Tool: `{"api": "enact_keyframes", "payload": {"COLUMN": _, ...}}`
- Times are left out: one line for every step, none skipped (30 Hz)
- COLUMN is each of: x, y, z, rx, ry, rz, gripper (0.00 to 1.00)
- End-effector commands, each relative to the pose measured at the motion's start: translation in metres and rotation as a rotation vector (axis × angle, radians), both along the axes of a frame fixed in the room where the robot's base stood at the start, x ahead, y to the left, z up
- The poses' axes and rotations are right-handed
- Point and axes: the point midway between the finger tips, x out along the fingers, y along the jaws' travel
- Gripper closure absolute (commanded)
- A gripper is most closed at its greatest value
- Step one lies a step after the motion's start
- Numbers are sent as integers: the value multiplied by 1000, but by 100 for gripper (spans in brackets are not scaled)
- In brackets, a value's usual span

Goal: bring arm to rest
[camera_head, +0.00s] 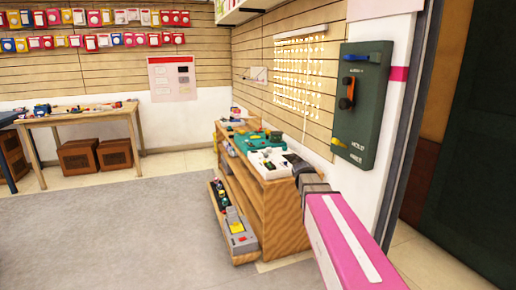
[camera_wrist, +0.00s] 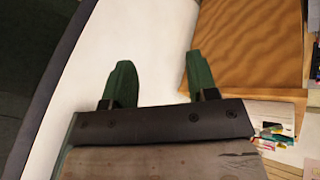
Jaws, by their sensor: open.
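My gripper (camera_wrist: 160,82) shows in the wrist view with its two green fingers spread apart and nothing between them. The fingers lie in front of a white surface, with a wooden surface (camera_wrist: 255,45) behind and to the right. In the head view my pink arm reaches in from the lower right toward the right end of a wooden shelf unit (camera_head: 285,215). The arm's grey end overlaps the unit in the picture. I cannot tell whether it touches it, and the fingers are not clear there.
A dark green wall panel (camera_head: 362,105) with an orange handle hangs above the arm. A teal item (camera_head: 258,139) and other goods lie on the shelf unit. A wooden table (camera_head: 80,116) stands far left. The grey carpet (camera_head: 110,235) is clear.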

Motion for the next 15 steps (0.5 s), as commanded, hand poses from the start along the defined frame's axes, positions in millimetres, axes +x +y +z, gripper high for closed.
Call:
{"api": "enact_keyframes", "payload": {"x": -25, "y": 5, "z": -21, "rx": 37, "ry": 41, "rz": 24, "gripper": 47}}
{"api": "enact_keyframes", "payload": {"x": -35, "y": 8, "z": -32, "rx": 59, "ry": 63, "rz": 40, "gripper": 47}}
{"api": "enact_keyframes", "payload": {"x": -49, "y": 13, "z": -46, "rx": 91, "ry": 90, "rz": 60, "gripper": 47}}
{"api": "enact_keyframes", "payload": {"x": -60, "y": 16, "z": -57, "rx": 114, "ry": 111, "rz": 75, "gripper": 47}}
{"api": "enact_keyframes", "payload": {"x": -71, "y": 19, "z": -66, "rx": 136, "ry": 130, "rz": 91, "gripper": 47}}
{"api": "enact_keyframes", "payload": {"x": -85, "y": 24, "z": -79, "rx": 168, "ry": 157, "rz": 110, "gripper": 47}}
{"api": "enact_keyframes", "payload": {"x": -96, "y": 27, "z": -87, "rx": 191, "ry": 173, "rz": 123, "gripper": 47}}
{"api": "enact_keyframes", "payload": {"x": -106, "y": 31, "z": -95, "rx": 214, "ry": 191, "rz": 138, "gripper": 47}}
{"api": "enact_keyframes", "payload": {"x": -119, "y": 35, "z": -105, "rx": 245, "ry": 211, "rz": 156, "gripper": 47}}
{"api": "enact_keyframes", "payload": {"x": -129, "y": 38, "z": -112, "rx": 266, "ry": 226, "rz": 167, "gripper": 47}}
{"api": "enact_keyframes", "payload": {"x": -137, "y": 42, "z": -118, "rx": 287, "ry": 238, "rz": 178, "gripper": 47}}
{"api": "enact_keyframes", "payload": {"x": -148, "y": 45, "z": -124, "rx": 312, "ry": 252, "rz": 192, "gripper": 47}}
{"api": "enact_keyframes", "payload": {"x": -155, "y": 48, "z": -129, "rx": 328, "ry": 263, "rz": 201, "gripper": 47}}
{"api": "enact_keyframes", "payload": {"x": -161, "y": 50, "z": -133, "rx": 344, "ry": 270, "rz": 210, "gripper": 47}}
{"api": "enact_keyframes", "payload": {"x": -167, "y": 53, "z": -137, "rx": 361, "ry": 279, "rz": 217, "gripper": 47}}
